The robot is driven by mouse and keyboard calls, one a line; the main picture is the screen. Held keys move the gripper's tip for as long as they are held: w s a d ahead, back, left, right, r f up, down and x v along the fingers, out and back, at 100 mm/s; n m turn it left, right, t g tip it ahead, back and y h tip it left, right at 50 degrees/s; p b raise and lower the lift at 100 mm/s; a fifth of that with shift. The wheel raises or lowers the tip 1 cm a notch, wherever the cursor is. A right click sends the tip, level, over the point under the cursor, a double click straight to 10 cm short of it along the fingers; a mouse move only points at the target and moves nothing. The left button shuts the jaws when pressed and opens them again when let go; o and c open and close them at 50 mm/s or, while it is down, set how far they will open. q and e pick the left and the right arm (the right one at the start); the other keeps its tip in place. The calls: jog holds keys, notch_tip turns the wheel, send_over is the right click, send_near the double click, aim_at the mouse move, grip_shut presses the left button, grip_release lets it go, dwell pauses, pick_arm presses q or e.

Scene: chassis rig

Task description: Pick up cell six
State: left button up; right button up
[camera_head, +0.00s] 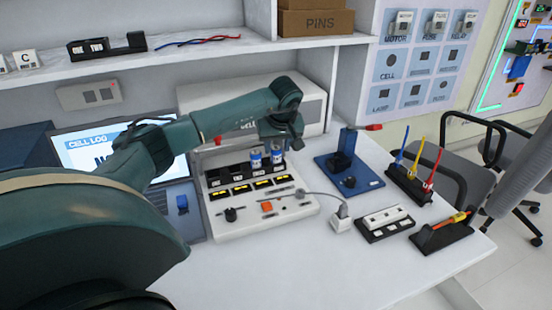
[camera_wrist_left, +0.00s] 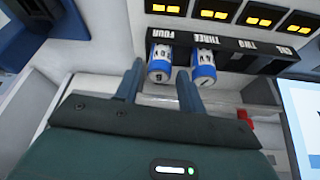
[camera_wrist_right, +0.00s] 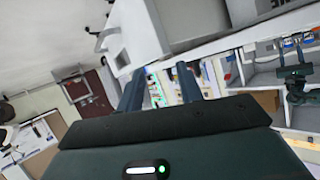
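Two blue-and-white cells stand upright in the slots of the black holder on the white tester (camera_head: 300,212). In the left wrist view one cell (camera_wrist_left: 159,62) is at the slot marked FOUR and the other cell (camera_wrist_left: 204,68) at THREE; the digits on them are too small to read surely. In the head view they are the right cell (camera_head: 278,157) and the left cell (camera_head: 254,160). My left gripper (camera_wrist_left: 160,80) is open, its fingers either side of the FOUR cell; contact cannot be told. My right gripper (camera_wrist_right: 158,82) is open and empty, away from the cells.
Slots ONE and TWO look empty. A blue stand (camera_head: 348,172), a white plug (camera_head: 341,218), a black-and-white block (camera_head: 385,222) and a screwdriver rack (camera_head: 410,182) stand to the right. A screen (camera_head: 85,152) is on the left.

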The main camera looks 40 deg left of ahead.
aim_at(276, 150)
pick_arm(q)
jog(key=shift+x, duration=1.55)
jog(key=shift+c, duration=0.3)
jog(key=shift+r, duration=0.1)
jog(key=c, duration=0.8)
